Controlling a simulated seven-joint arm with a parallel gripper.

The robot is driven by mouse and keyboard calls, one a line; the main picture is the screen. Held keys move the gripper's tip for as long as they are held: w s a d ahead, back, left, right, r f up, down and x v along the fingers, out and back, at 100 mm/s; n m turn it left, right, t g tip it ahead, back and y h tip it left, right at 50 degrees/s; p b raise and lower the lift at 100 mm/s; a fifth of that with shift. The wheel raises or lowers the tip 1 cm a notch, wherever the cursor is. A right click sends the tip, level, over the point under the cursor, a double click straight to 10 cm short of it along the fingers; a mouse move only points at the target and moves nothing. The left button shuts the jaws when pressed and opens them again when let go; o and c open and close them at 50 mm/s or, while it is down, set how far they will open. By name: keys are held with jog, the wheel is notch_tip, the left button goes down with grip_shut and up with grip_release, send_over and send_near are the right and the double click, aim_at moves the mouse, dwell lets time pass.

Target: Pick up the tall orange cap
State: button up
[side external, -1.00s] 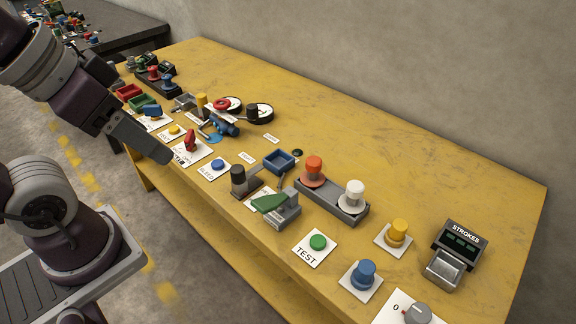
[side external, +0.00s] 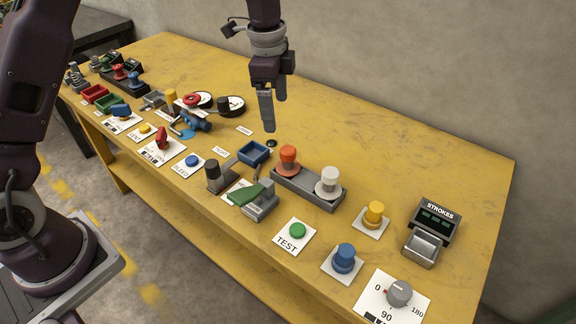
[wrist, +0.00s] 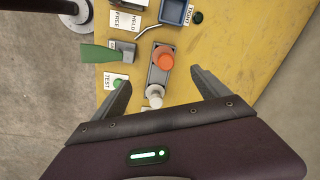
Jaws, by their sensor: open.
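The tall orange cap (side external: 288,157) stands upright on a wider orange flange at the left end of a grey two-place base (side external: 321,193). It also shows in the wrist view (wrist: 164,58), seen from above. A white cap (side external: 330,180) stands at the other end of the same base. My gripper (side external: 268,124) hangs pointing down, above and a little behind the orange cap, apart from it. In the wrist view my gripper (wrist: 160,82) shows its two fingers spread wide and empty, with the base between them.
A blue tray (side external: 254,152) and a green-handled lever (side external: 250,197) stand close to the base. A yellow cap (side external: 374,214), a blue cap (side external: 345,256) and a STROKES counter box (side external: 433,228) are to the right. The yellow table (side external: 420,150) is clear behind the base.

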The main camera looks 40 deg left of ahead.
aim_at(289, 160)
jog(key=w+f+m, duration=0.1)
jog(key=f, duration=0.2)
jog(key=w+f+m, duration=0.1)
jog(key=f, duration=0.3)
jog(key=w+f+m+g, duration=0.1)
jog(key=w+f, duration=0.1)
jog(key=f, duration=0.2)
jog(key=shift+d, duration=0.35)
jog(key=f, duration=0.7)
jog(key=shift+s+d+f, duration=0.1)
jog(key=shift+s, duration=0.25)
grip_shut()
